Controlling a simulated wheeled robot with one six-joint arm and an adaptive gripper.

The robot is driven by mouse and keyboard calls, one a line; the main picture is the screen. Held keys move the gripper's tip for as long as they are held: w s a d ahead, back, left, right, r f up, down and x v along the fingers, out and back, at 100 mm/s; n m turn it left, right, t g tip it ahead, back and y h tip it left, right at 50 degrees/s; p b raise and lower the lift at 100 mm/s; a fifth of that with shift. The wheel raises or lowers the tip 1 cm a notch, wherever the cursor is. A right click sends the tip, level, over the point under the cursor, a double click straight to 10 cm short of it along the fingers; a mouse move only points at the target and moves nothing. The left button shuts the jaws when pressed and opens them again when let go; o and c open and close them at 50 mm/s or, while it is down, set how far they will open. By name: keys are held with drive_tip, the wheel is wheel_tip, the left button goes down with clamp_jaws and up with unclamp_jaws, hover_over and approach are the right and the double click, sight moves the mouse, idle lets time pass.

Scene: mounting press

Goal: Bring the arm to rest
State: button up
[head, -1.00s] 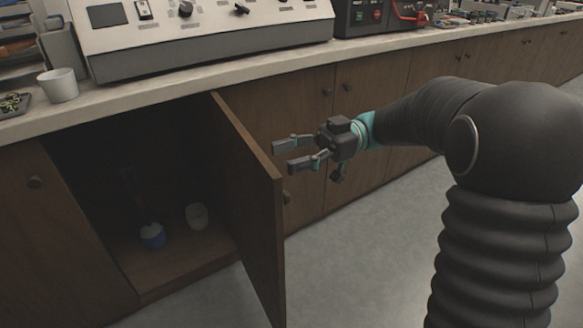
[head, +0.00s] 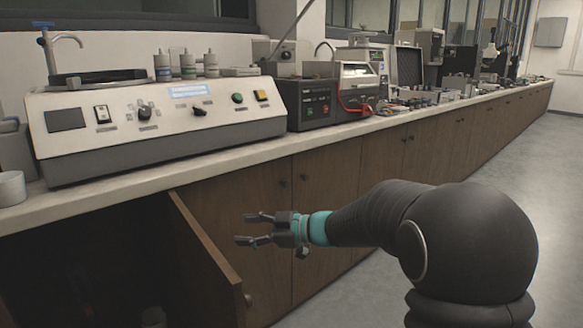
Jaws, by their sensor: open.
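My gripper (head: 250,229) is open and empty. It hangs in the air in front of the closed cabinet doors, below the counter's front edge. The open cabinet door (head: 207,262) stands swung out just left of and below my gripper. The picture does not clearly tell the gap between the fingers and the door. My arm reaches in from the right with its wrist roughly level.
The counter (head: 350,133) runs along the wall, with a grey control panel machine (head: 160,125) and a dark instrument box (head: 315,107) on it. A pale cup (head: 11,188) stands at the left. Floor (head: 545,215) is free at right.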

drive_tip(key=w+d+f+m+t+h, duration=0.1)
drive_tip(key=w+d+m+t+h, duration=0.55)
drive_tip(key=d, duration=0.35)
drive_tip(key=s+d+f+m+h, duration=0.1)
drive_tip(key=s+d+m+h, duration=0.25)
drive_tip(key=d, duration=0.25)
drive_tip(key=s+d+f+m+h, duration=0.2)
drive_tip(key=s+d+m+h, duration=0.1)
drive_tip(key=d+h, duration=0.25)
drive_tip(key=s+d+f+m+g+h, duration=0.1)
drive_tip(key=s+d+f+m+g, duration=0.15)
drive_tip(key=s, duration=0.65)
drive_tip(key=s+d+f+m+g+h, duration=0.1)
drive_tip(key=s+d+m+g, duration=0.2)
drive_tip(key=s, duration=0.5)
drive_tip(key=s+r+y, duration=0.1)
drive_tip(key=s, duration=0.6)
drive_tip(key=s+a+r+y, duration=0.1)
drive_tip(key=s+r, duration=0.1)
drive_tip(key=s, duration=0.5)
drive_tip(key=shift+s+r+m, duration=0.2)
drive_tip(key=shift+r+m, duration=0.05)
drive_tip(key=shift+m, duration=0.2)
